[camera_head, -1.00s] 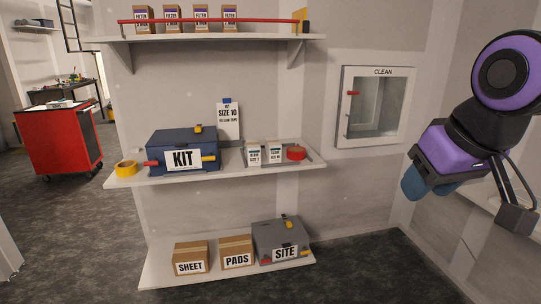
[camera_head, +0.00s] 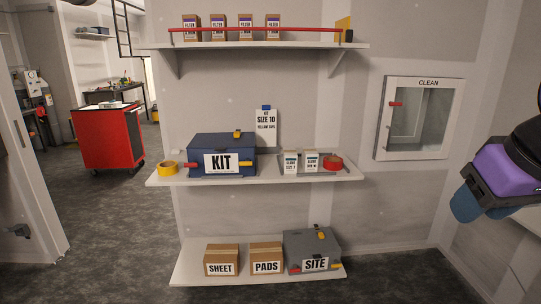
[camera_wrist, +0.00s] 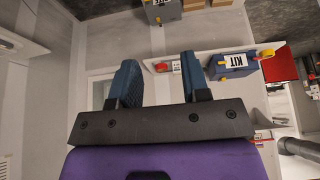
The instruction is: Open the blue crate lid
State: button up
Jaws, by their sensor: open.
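The blue crate (camera_head: 222,156) labelled KIT stands on the middle shelf, with its lid down. It has a yellow latch on top, a red handle on its left side and a yellow one on its right. It also shows, turned over, in the wrist view (camera_wrist: 234,65). My gripper (camera_wrist: 158,75) is open and empty, its two blue fingers apart. In the head view my gripper (camera_head: 468,205) hangs at the right edge, well away from the crate and partly cut off.
The middle shelf (camera_head: 300,177) also holds yellow tape (camera_head: 168,168), glove boxes (camera_head: 300,162) and red tape (camera_head: 333,163). A grey SITE crate (camera_head: 312,248) and cartons sit on the low shelf. A clean cabinet (camera_head: 418,118) hangs at right. The floor before the shelves is open.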

aim_at(219, 141)
jog(key=i+j, duration=0.2)
jog(key=j, duration=0.2)
jog(key=i+j, duration=0.45)
jog(key=j, duration=0.3)
jog(key=i+j, duration=0.25)
jog(key=j, duration=0.15)
jog(key=i+j, duration=0.2)
jog(key=j, duration=0.2)
